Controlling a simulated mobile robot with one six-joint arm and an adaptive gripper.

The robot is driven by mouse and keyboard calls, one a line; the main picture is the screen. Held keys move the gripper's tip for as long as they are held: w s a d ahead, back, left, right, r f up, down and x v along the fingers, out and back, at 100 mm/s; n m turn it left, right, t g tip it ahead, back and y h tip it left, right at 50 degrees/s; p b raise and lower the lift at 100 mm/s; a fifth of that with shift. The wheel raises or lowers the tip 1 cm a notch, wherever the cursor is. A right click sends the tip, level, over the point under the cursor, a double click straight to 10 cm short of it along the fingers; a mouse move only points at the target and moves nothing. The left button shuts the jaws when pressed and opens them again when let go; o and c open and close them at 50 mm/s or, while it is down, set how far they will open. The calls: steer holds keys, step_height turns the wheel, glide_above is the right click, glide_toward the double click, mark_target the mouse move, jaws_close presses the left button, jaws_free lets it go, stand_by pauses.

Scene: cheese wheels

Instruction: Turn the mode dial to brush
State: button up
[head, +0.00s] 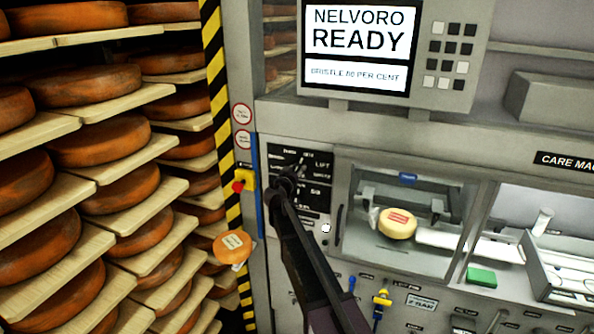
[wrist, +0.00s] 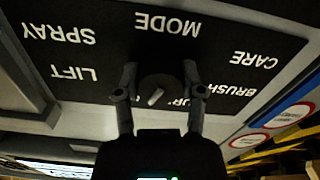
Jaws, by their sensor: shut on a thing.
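The mode dial (wrist: 158,86) is a dark round knob with a short white mark, set on a black panel (wrist: 90,20). The panel shows upside down in the wrist view, with the words MODE, SPRAY, LIFT, CARE and BRUSH around the knob; another word is partly hidden. My gripper (wrist: 158,92) is shut on the dial, one finger on each side. The white mark sits slanted; I cannot tell which word it points to. In the head view my gripper (head: 287,180) reaches the black panel (head: 318,197) and hides the dial.
A screen (head: 360,42) above reads NELVORO READY. A cheese wheel (head: 397,223) sits in the bay right of the panel. Another cheese (head: 232,246) is left of the panel, near a yellow box with a red button (head: 242,181). Shelves of cheese wheels (head: 100,145) fill the left.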

steer(key=n, duration=1.3)
steer(key=shift+r+n, duration=0.1)
steer(key=shift+n, duration=2.2)
steer(key=o, duration=1.1)
steer(key=shift+o, duration=0.2)
